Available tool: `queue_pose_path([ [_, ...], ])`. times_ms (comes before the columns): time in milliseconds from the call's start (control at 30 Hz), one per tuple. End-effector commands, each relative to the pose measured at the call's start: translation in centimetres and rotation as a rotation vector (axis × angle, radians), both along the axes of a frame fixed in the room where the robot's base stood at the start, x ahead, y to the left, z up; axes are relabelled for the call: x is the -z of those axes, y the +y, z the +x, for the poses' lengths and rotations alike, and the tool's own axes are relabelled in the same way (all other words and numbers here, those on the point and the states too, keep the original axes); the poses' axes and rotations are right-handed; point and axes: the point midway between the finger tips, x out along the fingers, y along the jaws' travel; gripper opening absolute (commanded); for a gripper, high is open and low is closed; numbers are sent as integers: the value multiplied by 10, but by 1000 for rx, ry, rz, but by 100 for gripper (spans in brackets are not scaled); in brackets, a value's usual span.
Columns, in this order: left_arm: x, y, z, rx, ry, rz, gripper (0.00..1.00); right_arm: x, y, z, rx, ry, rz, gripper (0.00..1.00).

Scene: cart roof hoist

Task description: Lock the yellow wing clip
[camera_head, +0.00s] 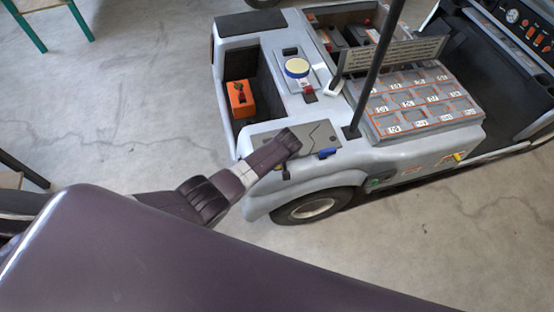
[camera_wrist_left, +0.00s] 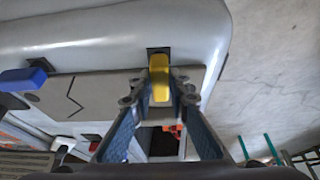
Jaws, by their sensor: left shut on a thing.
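The yellow wing clip (camera_wrist_left: 160,72) shows in the left wrist view at the edge of a grey panel (camera_wrist_left: 88,100), in front of a dark slot in the pale cart body. My left gripper (camera_wrist_left: 160,96) is shut on the clip, with one fingertip at each side of it. In the head view my left arm reaches over the panel (camera_head: 318,133) on the cart's near corner and hides the clip. My right gripper is not in view.
A blue clip (camera_head: 327,153) sits on the same panel edge and also shows in the left wrist view (camera_wrist_left: 24,80). An orange object (camera_head: 240,98) stands in an open compartment. A dark post (camera_head: 372,75) rises beside the numbered tray (camera_head: 372,133).

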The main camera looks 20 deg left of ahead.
Motion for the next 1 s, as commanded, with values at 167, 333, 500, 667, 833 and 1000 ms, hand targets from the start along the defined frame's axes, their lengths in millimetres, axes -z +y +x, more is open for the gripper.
queue_pose_path([
  [167,-1,1,1,-22,-2,1,0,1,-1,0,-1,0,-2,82],
  [333,-1,1,1,-25,-3,1,0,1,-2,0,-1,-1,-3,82],
  [500,-1,1,1,-24,-3,1,0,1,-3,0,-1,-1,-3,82],
  [667,-1,1,1,-23,-2,0,30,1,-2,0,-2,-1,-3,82],
  [833,-1,1,1,-22,-2,1,33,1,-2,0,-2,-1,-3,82],
  [1000,-1,0,0,-21,-1,0,33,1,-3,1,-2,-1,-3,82],
])
